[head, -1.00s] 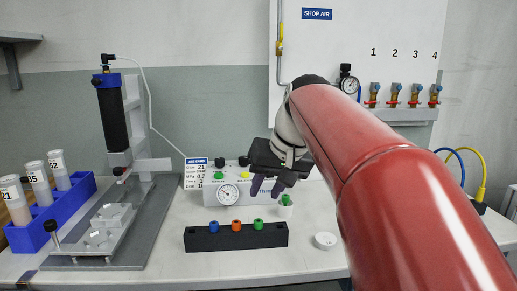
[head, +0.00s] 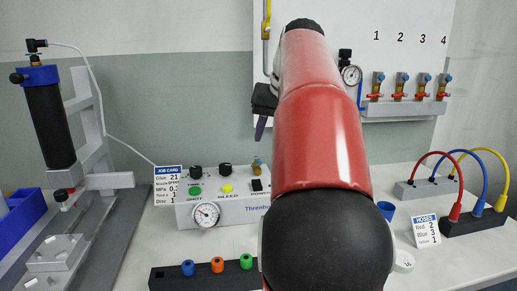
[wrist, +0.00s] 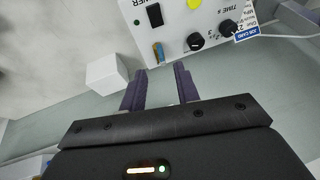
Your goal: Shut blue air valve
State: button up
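Several brass valves with red handles and blue tops stand on the wall panel, numbered 1 to 4; valve 3 (head: 421,88) is third from the left. A hose card (head: 426,231) reads red 2, blue 3. A blue hose (head: 484,178) plugs into a black block. My gripper (head: 262,115) is left of the valves, partly hidden behind my arm. In the wrist view its two purple fingers (wrist: 160,88) are apart with nothing between them. They point at the controller box (wrist: 195,25) and a small brass and blue fitting (wrist: 158,52) on it.
The controller (head: 225,207) stands on the bench below my gripper. A gauge (head: 351,75) hangs left of the valves. A white block (wrist: 108,72) is near my fingers.

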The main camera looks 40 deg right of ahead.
aim_at(259, 160)
jog(key=b+x, duration=0.1)
jog(key=x, duration=0.6)
jog(key=shift+w+f+b, duration=0.2)
jog(key=shift+f+b, duration=0.15)
grip_shut()
